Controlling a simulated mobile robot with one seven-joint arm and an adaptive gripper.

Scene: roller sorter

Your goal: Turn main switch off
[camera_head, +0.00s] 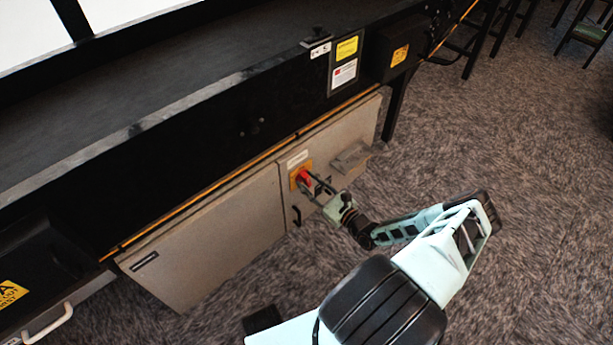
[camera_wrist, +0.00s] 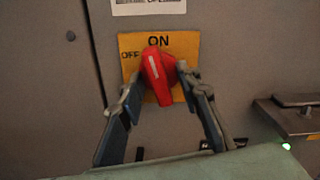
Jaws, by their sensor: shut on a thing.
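The main switch is a red rotary knob (camera_wrist: 158,75) on a yellow plate (camera_wrist: 188,46) marked ON at the top and OFF at the upper left. The knob's white line tilts slightly left of upright, close to the ON mark. In the head view the red knob (camera_head: 304,176) sits on the grey cabinet's right door. My gripper (camera_wrist: 158,88) has one finger on each side of the knob and is shut on it. In the head view my gripper (camera_head: 312,184) reaches the knob from the lower right.
The grey cabinet (camera_head: 210,245) hangs under the black sorter frame (camera_head: 200,150). A metal bracket (camera_wrist: 300,112) juts out right of the switch. A white label (camera_wrist: 148,7) is above it. Open carpet (camera_head: 500,170) lies to the right.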

